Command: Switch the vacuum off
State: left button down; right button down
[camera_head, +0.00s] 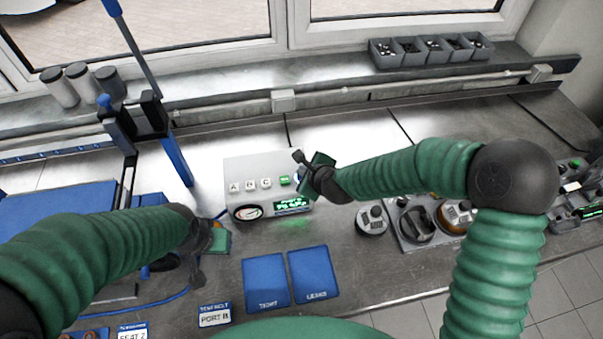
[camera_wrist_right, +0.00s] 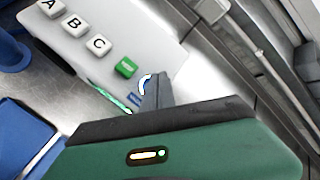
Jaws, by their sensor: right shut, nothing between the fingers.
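The vacuum unit is a white box (camera_head: 240,172) on the metal bench, with keys A, B and C, a green key (camera_head: 284,180), a round gauge (camera_head: 248,212) and a lit green display (camera_head: 291,204). In the right wrist view the green key (camera_wrist_right: 125,67) is lit, left of the fingers. My right gripper (camera_head: 304,160) is shut and empty over the box's right end, beside the green key; contact cannot be told. Its fingers show in the wrist view (camera_wrist_right: 158,88). My left gripper (camera_head: 198,275) is low at the left, its fingers unclear.
Two blue mats, TIGHT (camera_head: 265,281) and LEAKS (camera_head: 313,272), lie in front of the box. A PORT B card (camera_head: 214,315) lies nearby. A blue-handled stand (camera_head: 150,115) rises at left. Round parts (camera_head: 372,220) sit at right. Grey bins (camera_head: 430,50) stand on the back ledge.

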jog(key=shift+s+d+f+b, duration=0.1)
jog(key=shift+d+f+b, duration=0.15)
jog(key=shift+f+b, duration=0.2)
jog(key=shift+a+r, duration=0.1)
jog(key=shift+a, duration=0.15)
jog(key=shift+r, duration=0.1)
jog(key=shift+r+p, duration=0.25)
jog(key=shift+p, duration=0.2)
jog(key=shift+a+r, duration=0.1)
notch_tip(320, 180, up, 6)
jog(key=p, duration=0.5)
